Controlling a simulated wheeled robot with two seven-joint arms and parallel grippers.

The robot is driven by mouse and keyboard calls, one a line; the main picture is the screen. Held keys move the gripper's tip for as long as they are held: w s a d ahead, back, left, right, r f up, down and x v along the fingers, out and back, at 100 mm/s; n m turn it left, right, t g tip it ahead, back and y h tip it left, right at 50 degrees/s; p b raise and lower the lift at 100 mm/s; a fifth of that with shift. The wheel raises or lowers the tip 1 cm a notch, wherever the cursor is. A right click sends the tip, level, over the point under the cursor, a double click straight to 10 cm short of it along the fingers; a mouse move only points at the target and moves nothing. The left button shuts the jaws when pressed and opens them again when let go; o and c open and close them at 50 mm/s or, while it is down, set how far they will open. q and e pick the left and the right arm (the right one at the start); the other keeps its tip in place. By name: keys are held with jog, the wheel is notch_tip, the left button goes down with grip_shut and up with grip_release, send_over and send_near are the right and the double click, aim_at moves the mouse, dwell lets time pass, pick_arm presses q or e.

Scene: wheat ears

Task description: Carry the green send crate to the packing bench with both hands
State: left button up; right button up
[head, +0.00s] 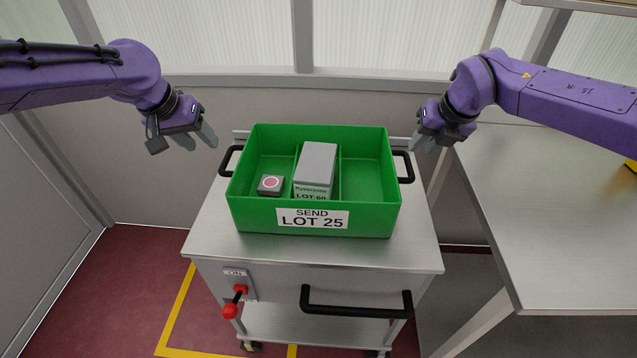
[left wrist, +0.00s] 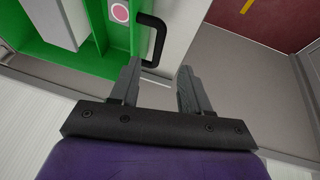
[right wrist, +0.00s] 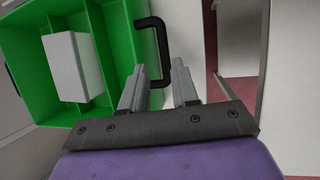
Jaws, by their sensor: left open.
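The green send crate (head: 312,222) sits level on a steel cart (head: 415,250). Its front label reads "SEND LOT 25". It holds a small grey box with a pink round mark (head: 270,185) on the left and a taller grey box (head: 316,170) labelled "LOT 60" in the middle; the right compartment is empty. Black handles stick out at the left (head: 229,160) and right (head: 405,167). My left gripper (head: 207,140) is open, above and left of the left handle. My right gripper (head: 424,146) is open, just above the right handle. Both are empty and apart from the crate.
A steel bench (head: 560,230) stands at the right, its visible top mostly bare, with a yellow thing (head: 631,167) at its far right. The cart has a black push bar (head: 356,308) and a red lever (head: 235,300) marked "ON". A wall stands behind.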

aim_at(223, 162)
pick_arm(q)
jog(key=x, duration=1.1)
jog(key=shift+w+d+f, duration=0.15)
jog(key=shift+w+f, duration=0.05)
pick_arm(e)
jog(key=x, duration=1.1)
jog(key=shift+d+f, duration=0.2)
jog(key=shift+d, duration=0.05)
pick_arm(q)
jog(key=shift+c, duration=0.3)
pick_arm(e)
jog(key=shift+c, duration=0.3)
pick_arm(q)
jog(key=c, duration=0.5)
pick_arm(e)
grip_shut()
pick_arm(q)
grip_shut()
jog(key=shift+r, duration=0.1)
pick_arm(e)
jog(key=shift+w+r, duration=0.1)
jog(key=shift+r, duration=0.1)
